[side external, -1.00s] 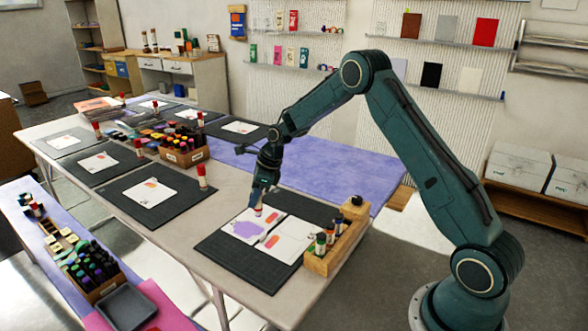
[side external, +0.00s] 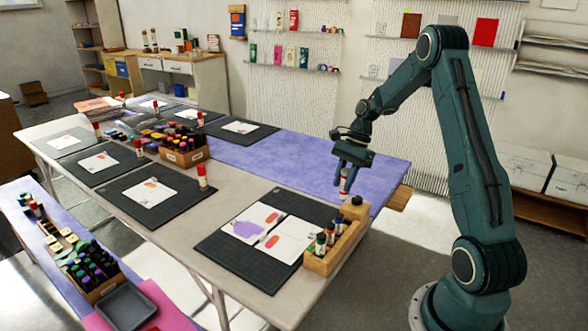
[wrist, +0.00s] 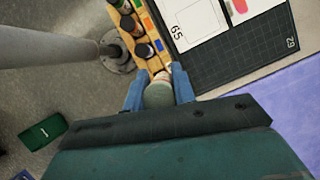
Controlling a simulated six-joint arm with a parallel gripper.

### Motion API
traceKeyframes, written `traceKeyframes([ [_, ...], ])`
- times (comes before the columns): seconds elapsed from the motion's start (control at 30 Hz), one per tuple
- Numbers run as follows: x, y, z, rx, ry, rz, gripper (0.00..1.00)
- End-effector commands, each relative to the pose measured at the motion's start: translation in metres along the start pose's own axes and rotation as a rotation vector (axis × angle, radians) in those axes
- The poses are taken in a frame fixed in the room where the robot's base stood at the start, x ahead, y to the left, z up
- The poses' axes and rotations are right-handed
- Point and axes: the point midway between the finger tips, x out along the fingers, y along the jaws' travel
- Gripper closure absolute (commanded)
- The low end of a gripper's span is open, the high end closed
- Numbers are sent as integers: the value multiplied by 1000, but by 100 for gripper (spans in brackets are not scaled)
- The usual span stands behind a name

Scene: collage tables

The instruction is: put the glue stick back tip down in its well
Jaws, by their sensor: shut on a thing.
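My gripper (side external: 348,170) is shut on the glue stick (side external: 344,184), a pale stick with some red on it, in the side view. It is held above the far end of the wooden rack (side external: 318,263). In the wrist view the stick's rounded end (wrist: 158,95) sits between the two blue fingers of my gripper (wrist: 159,88), and the rack (wrist: 118,33) lies just beyond. The stick looks roughly upright. Its lower tip and the well are hard to make out.
Several capped bottles (side external: 330,233) stand in the rack, and a dark-topped piece (side external: 357,201) is at its far end. A black cutting mat (side external: 240,270) with white cards (side external: 285,240) lies beside the rack. The purple cloth (side external: 300,160) behind is mostly bare.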

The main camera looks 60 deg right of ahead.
Motion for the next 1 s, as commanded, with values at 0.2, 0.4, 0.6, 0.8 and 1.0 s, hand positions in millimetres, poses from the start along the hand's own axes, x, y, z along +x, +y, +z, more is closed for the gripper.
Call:
traceKeyframes([
  [0.2, -8, 14, -7, -45, 1, 17, 94],
  [0.4, -8, 15, -8, -49, 1, 19, 94],
  [0.6, -4, 14, -9, -48, 0, 20, 94],
  [0.8, 6, 14, -13, -47, -1, 20, 94],
  [1.0, 20, 14, -19, -47, 0, 21, 94],
])
